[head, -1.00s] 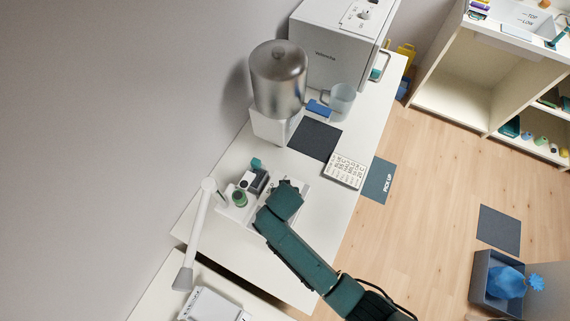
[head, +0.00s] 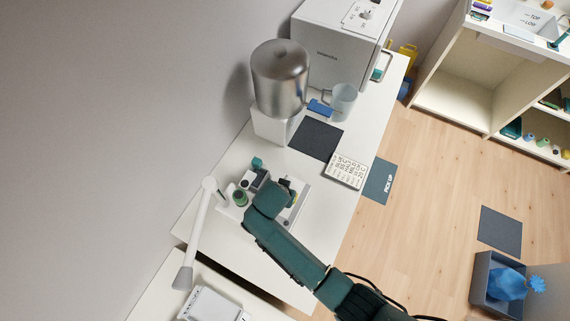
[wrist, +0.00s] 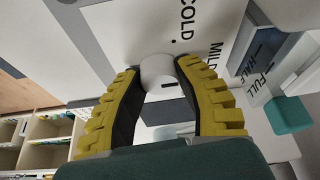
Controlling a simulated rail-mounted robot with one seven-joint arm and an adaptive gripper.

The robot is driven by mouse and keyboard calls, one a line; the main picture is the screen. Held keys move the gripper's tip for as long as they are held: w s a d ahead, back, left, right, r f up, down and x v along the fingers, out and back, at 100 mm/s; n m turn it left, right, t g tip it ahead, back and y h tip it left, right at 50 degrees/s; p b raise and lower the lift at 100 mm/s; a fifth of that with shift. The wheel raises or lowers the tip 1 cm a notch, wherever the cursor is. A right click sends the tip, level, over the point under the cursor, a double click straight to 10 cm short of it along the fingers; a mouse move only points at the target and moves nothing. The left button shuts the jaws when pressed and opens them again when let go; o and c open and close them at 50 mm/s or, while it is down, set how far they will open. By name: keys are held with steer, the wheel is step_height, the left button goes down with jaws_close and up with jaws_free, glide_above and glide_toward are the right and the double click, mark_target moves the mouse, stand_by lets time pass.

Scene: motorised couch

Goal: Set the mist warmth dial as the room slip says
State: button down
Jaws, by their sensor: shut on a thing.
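In the wrist view my gripper (wrist: 158,78) has its yellow-and-black fingers closed on a round white dial knob (wrist: 157,68), one finger on each side. The knob stands on a white panel (wrist: 125,35) printed COLD and MILD; other dial labels are not readable. A short dark mark shows low on the knob. In the head view my gripper (head: 292,199) is at the white unit (head: 301,188) on the desk, and my arm hides the knob.
A FULL/HALF slot (wrist: 262,72) and a teal block (wrist: 288,115) are close to the right finger. A green jar (head: 240,198) and a white lamp (head: 207,215) stand left of the unit. A metal urn (head: 280,78) and a dark mat (head: 316,138) are farther back.

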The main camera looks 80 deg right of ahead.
steer(key=shift+s+f, duration=0.1)
steer(key=shift+f, duration=0.05)
steer(key=c, duration=0.6)
jaws_free()
steer(key=shift+r, duration=0.4)
steer(key=v, duration=1.1)
steer(key=shift+a+r, duration=0.15)
steer(key=shift+r, duration=0.05)
